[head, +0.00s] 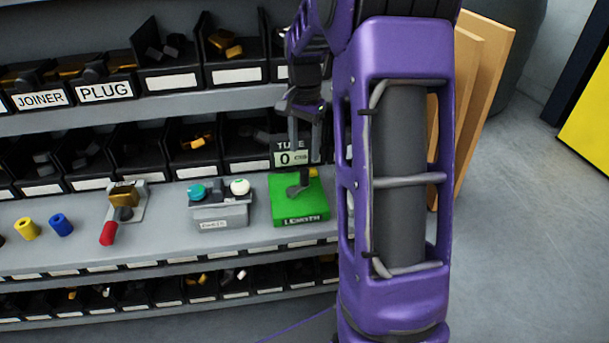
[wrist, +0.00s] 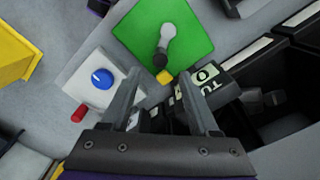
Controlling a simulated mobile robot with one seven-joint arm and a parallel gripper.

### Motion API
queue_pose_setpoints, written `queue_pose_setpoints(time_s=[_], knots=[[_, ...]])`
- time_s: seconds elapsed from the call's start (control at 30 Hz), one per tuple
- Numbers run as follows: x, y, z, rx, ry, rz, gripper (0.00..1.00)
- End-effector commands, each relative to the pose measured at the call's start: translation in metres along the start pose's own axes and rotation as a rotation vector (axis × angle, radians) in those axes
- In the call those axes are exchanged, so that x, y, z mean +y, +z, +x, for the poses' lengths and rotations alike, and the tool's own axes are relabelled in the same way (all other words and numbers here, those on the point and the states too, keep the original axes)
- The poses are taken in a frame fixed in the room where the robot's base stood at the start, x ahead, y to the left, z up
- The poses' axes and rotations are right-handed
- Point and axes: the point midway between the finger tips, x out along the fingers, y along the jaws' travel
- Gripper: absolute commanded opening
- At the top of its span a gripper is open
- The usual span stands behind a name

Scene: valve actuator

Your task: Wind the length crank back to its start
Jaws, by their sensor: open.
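The length crank (head: 298,189) is a dark arm on the green LENGTH block (head: 300,215), on the grey shelf just left of my arm. Its yellow end (head: 311,172) points up and to the right, toward the back. In the wrist view the crank (wrist: 161,60) lies on the green plate (wrist: 135,33), with its yellow end (wrist: 165,77) near the space between my fingertips. My gripper (head: 304,148) is open and empty, pointing down above and behind the block. It also shows in the wrist view (wrist: 159,73). The TUBE display (head: 289,158) behind reads 0.
A grey box (head: 220,215) with teal and white knobs stands left of the block. A red-handled lever (head: 108,232) and yellow (head: 26,229) and blue (head: 61,224) pieces stand farther left. Part bins (head: 234,155) line the shelf behind. Open floor (head: 530,240) lies right.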

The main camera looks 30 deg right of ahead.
Motion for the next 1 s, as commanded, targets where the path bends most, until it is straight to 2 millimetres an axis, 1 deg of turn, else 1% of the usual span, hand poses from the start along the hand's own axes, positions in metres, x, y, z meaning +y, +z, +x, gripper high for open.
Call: queue_pose_setpoints(time_s=[0.03,0.2,0.3,0.4,0.6,0.83,0.87,1.0], knots=[[0.001,0.001,0.013,-0.004,0.003,0.000,0.61],[0.000,0.001,0.049,-0.003,0.003,0.000,0.61],[0.000,0.001,0.065,-0.003,0.002,0.000,0.61],[0.000,0.000,0.077,-0.002,0.002,0.000,0.61],[0.000,0.000,0.087,0.000,0.000,-0.001,0.61],[0.000,0.000,0.088,0.000,0.000,0.000,0.61],[0.000,0.000,0.088,0.000,0.000,0.000,0.60],[0.000,0.000,0.088,0.000,0.000,0.000,0.34]])
